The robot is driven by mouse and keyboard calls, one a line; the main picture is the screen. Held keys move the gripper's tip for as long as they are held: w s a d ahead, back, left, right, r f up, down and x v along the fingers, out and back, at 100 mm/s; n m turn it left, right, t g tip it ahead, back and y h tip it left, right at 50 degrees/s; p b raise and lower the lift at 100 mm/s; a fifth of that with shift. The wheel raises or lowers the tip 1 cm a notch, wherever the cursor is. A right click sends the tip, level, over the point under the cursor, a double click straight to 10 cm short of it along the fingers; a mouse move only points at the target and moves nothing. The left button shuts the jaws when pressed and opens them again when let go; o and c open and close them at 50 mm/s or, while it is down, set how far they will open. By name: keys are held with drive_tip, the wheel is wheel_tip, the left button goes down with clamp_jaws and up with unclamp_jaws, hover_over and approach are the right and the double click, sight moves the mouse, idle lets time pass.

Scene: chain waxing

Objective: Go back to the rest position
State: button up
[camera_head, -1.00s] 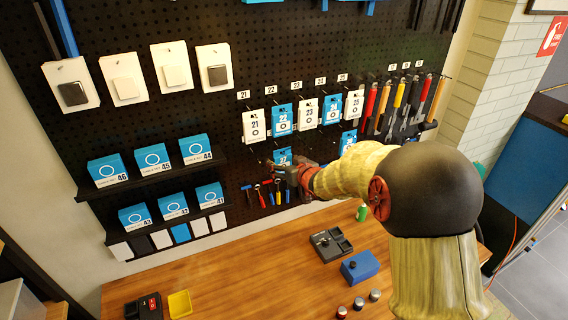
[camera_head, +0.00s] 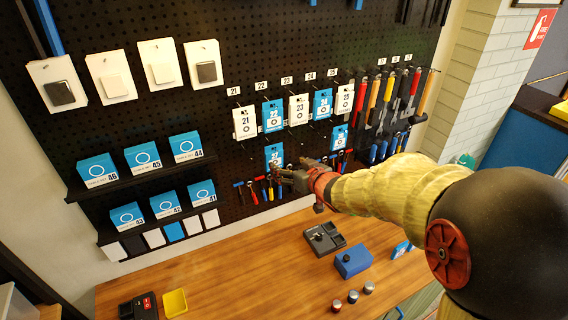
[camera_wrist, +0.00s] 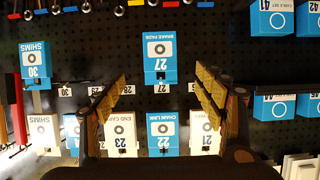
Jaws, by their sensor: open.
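My gripper (camera_head: 281,178) is in front of the black pegboard, at the lower end of the hanging packets. In the wrist view my gripper (camera_wrist: 161,78) is open, with one finger on each side and nothing between the fingertips. A blue packet marked 27, brake pads (camera_wrist: 161,58), hangs in line with the gap, beyond the fingertips. It also shows in the head view (camera_head: 274,154), just above my gripper. I cannot tell how far the fingers are from the packet. My arm reaches in from the right of the head view.
The pegboard (camera_head: 225,50) holds several packets, boxes on shelves and hanging tools (camera_head: 395,95). On the wooden bench (camera_head: 235,265) are a blue block (camera_head: 353,262), a black tray (camera_head: 324,239), several small knobs and a yellow tray (camera_head: 174,303). The bench's middle left is clear.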

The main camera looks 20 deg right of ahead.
drive_tip(key=s+d+f+m+g+h+b, duration=0.1)
drive_tip(key=s+d+f+g+h+b, duration=0.2)
drive_tip(key=s+f, duration=0.4)
drive_tip(key=s+d+f+m+g+h+b, duration=0.1)
drive_tip(key=s+d+f+g+h, duration=0.1)
drive_tip(key=s+d+f+g, duration=0.5)
drive_tip(key=s+a+f+b, duration=0.2)
drive_tip(key=s+a+b, duration=0.2)
drive_tip(key=s+b, duration=0.3)
drive_tip(key=s+a+f+t+y+b, duration=0.1)
drive_tip(key=s+a+f+b, duration=0.2)
drive_tip(key=s+b, duration=0.4)
drive_tip(key=s+a+f+t+y+b, duration=0.1)
drive_tip(key=s+a+f+b, duration=0.2)
drive_tip(key=s+b, duration=0.5)
drive_tip(key=shift+s+a, duration=0.4)
drive_tip(key=shift+a, duration=0.45)
